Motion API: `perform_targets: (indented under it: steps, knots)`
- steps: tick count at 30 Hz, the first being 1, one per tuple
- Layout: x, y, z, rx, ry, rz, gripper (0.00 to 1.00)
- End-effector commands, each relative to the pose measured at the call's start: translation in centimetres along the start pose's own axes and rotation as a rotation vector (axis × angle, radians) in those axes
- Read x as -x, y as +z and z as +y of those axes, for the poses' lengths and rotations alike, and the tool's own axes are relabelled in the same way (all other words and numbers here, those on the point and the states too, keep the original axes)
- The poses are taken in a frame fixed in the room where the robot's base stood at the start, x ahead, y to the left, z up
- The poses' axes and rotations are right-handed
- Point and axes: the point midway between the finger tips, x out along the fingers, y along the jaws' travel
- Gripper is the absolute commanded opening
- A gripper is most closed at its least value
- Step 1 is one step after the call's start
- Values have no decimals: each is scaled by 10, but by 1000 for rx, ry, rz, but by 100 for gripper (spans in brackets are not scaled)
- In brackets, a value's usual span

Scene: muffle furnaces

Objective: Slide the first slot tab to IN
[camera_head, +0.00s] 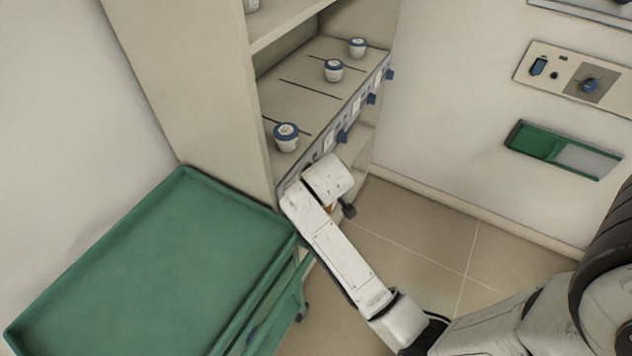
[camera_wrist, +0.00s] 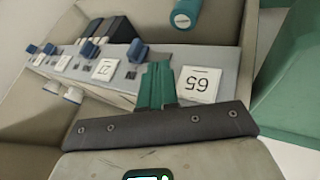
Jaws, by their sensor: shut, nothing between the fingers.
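The shelf's sloping front rail (camera_head: 352,115) carries blue tabs and white number labels. In the wrist view the nearest blue tab (camera_wrist: 137,50) stands just left of my fingertips, and a label reading 65 (camera_wrist: 199,84) lies to their right, upside down. Further blue tabs (camera_wrist: 88,48) run off to the left. My gripper (camera_wrist: 157,75) is shut and empty, its green fingers in front of the rail beside the nearest tab; I cannot tell whether they touch it. In the head view my wrist hides the fingers and the rail's near end. The IN marking is not legible.
Lidded cups (camera_head: 285,137) stand on the shelf behind the rail. A green tray cart (camera_head: 150,265) is close on the left of my arm. A wall panel with a knob (camera_head: 588,86) and a green-and-grey plate (camera_head: 562,150) are at right. Tiled floor is clear between.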

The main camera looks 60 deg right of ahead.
Motion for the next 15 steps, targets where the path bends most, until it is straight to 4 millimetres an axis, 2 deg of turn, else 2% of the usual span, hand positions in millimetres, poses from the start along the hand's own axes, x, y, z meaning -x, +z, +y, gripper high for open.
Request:
perform_targets:
  steps: [3, 6, 15]
  knots:
    - [16, 0, -1, 2, 0, 1, 0]
    - [23, 0, 0, 1, 0, 0, 0]
    - [27, 0, 0, 1, 0, -1, 0]
